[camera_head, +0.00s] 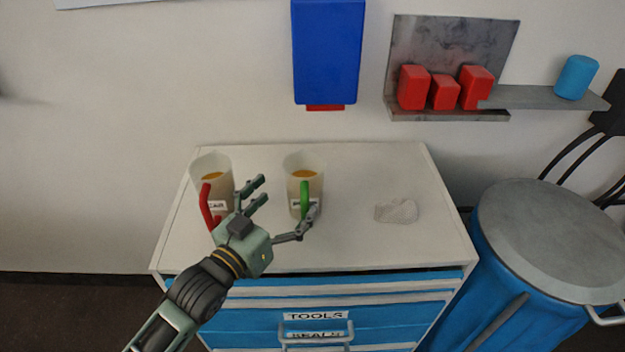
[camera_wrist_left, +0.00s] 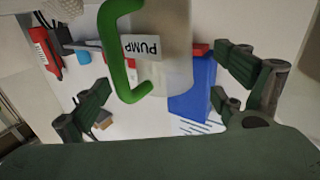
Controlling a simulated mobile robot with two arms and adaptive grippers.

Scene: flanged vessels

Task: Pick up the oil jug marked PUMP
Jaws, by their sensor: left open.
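The jug marked PUMP (camera_head: 304,162) is a pale translucent jug with a green handle (camera_head: 305,192) and amber oil inside. It stands upright on the white cabinet top, its handle facing me. In the left wrist view its PUMP label (camera_wrist_left: 142,47) reads upside down beside the green handle (camera_wrist_left: 120,55). My left gripper (camera_head: 288,198) is open in front of this jug. In the head view one finger lies by the handle's lower end and the other fingers are to its left; contact cannot be told. My right gripper is not in view.
A similar jug with a red handle (camera_head: 208,205) stands to the left, close to my left gripper. A crumpled pale rag (camera_head: 397,211) lies to the right on the cabinet top (camera_head: 360,245). A blue drum (camera_head: 500,265) stands right of the cabinet.

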